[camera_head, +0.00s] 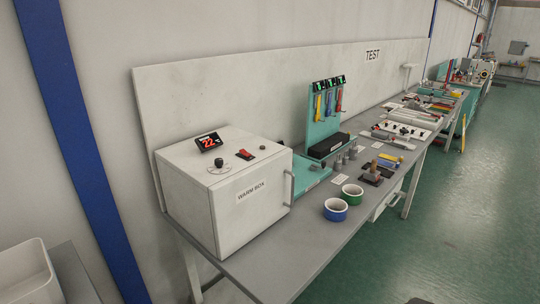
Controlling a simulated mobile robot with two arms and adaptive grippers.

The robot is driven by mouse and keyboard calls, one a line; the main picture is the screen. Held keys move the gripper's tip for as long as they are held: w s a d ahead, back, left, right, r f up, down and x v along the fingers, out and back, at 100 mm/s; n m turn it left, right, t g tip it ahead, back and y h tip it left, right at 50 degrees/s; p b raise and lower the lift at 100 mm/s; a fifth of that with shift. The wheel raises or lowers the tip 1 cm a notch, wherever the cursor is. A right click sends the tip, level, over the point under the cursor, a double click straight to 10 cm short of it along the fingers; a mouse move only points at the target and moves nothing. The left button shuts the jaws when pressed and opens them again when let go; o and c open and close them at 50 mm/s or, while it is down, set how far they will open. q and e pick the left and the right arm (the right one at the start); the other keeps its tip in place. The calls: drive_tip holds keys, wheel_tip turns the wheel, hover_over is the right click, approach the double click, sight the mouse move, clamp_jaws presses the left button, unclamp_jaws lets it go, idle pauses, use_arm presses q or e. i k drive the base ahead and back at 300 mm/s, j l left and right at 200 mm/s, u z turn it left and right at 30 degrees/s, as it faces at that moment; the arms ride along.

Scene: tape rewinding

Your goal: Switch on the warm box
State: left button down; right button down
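The warm box (243,217) is a white cabinet on the near end of the long grey bench, its front door shut and labelled "WARM BOX". A vertical handle runs along the door's right edge. On its top are a small black display (208,142) with lit red digits, a black knob (219,162) on a round dial, and a red rocker switch (245,154). The switch's position is too small to tell. Neither of my grippers is in view.
A blue-sided bowl (335,210) and a green-sided bowl (352,194) stand right of the box. A teal tool stand (323,128) and many small parts lie farther along the bench. Green floor is clear to the right; a white bin (22,274) is at lower left.

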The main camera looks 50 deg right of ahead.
sight(242, 151)
drive_tip(key=z, duration=1.3)
